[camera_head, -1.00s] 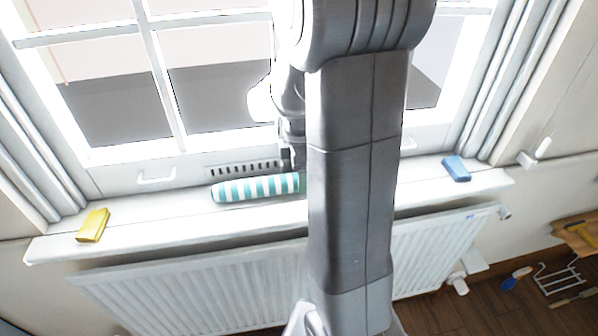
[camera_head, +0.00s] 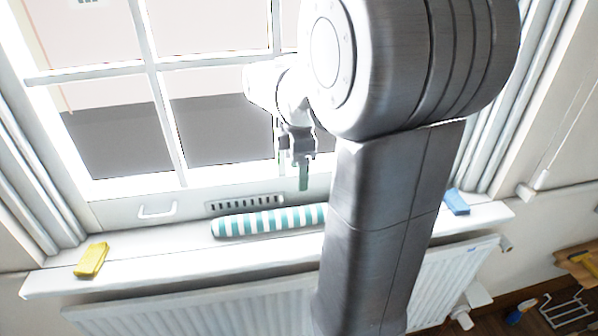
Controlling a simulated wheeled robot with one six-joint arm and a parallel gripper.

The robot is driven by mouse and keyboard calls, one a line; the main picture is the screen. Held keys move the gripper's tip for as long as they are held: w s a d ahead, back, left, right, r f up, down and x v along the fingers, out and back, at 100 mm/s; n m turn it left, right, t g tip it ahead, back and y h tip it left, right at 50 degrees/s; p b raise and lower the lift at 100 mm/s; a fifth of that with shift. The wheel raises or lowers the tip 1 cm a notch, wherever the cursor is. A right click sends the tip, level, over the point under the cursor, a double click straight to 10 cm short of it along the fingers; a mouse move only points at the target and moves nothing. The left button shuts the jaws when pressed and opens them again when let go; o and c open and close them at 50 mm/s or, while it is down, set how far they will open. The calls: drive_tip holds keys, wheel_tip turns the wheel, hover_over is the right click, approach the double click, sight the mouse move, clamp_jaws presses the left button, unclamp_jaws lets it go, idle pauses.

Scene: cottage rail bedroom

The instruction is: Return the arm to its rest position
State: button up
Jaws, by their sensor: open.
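My gripper (camera_head: 293,178) is in front of the lower window pane, above the windowsill. Its fingers point down and stand apart, with nothing between them. Below it, a teal and white striped roll (camera_head: 265,221) lies along the windowsill (camera_head: 160,258). The gripper is clear of the roll. My large grey arm links cover the right middle of the view and hide part of the sill, the roll's right end possibly included.
A yellow block (camera_head: 91,260) lies at the sill's left end and a blue block (camera_head: 456,202) at its right. A white radiator (camera_head: 200,312) is below the sill. A wire rack (camera_head: 566,310) and a blue-handled brush (camera_head: 520,311) are on the floor at lower right.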

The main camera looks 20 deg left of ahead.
sight(299, 211)
wheel_tip(299, 211, down, 13)
drive_tip(key=shift+r+b, duration=0.1)
drive_tip(key=shift+b, duration=0.45)
drive_tip(key=shift+s+d+r, duration=0.1)
drive_tip(key=shift+s+r, duration=0.05)
drive_tip(key=shift+r, duration=1.8)
